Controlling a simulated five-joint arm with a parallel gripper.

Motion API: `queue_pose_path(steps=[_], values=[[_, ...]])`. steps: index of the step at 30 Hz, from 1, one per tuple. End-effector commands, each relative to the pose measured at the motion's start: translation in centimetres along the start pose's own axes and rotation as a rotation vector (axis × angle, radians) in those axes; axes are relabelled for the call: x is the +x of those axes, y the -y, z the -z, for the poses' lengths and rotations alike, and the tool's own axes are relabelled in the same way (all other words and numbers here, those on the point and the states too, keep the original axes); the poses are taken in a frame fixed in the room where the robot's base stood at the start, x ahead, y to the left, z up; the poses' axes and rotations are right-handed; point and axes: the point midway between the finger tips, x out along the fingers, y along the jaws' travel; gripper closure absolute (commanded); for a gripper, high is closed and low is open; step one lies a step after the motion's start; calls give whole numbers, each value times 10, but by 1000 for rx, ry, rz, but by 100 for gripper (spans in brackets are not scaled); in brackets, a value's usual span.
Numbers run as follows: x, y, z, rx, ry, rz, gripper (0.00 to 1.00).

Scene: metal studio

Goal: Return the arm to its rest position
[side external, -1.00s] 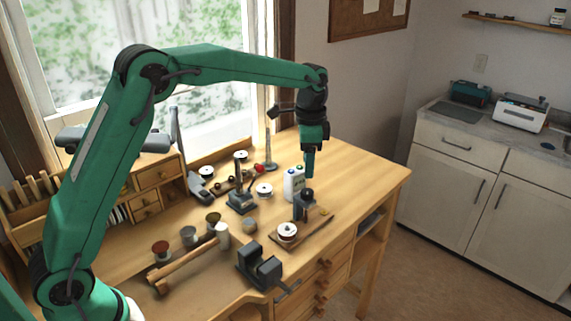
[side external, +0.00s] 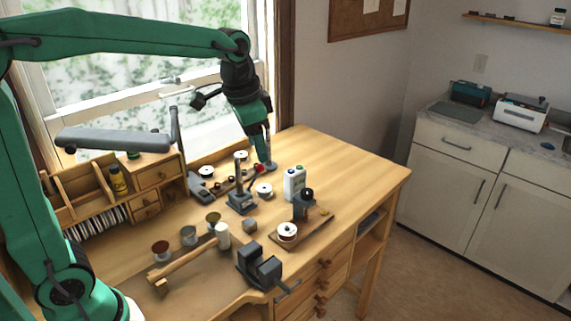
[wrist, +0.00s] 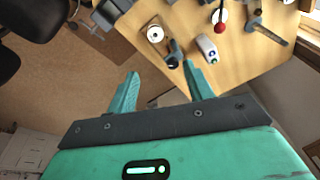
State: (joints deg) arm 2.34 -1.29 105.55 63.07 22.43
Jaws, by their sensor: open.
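My gripper (side external: 264,158) is at the end of my green arm, pointing down over the back part of the wooden workbench (side external: 345,180) in the side view. In the wrist view my gripper (wrist: 161,74) shows two teal fingers spread apart with nothing between them. Beyond the fingers lie the bench edge and floor. My arm is bent back to the left, with its forearm high in front of the window. In the side view the fingertips overlap a small stand at the back of the bench, and I cannot tell how far above it they are.
A grey lamp (side external: 115,140) is near my arm at the left. The bench's right end is clear.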

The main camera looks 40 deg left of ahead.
Motion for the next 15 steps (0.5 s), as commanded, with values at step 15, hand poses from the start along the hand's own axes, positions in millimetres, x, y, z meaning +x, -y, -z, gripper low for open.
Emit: queue_pose_path(steps=[15], values=[[-27, -32, -94, -230, -141, 49, 48]])
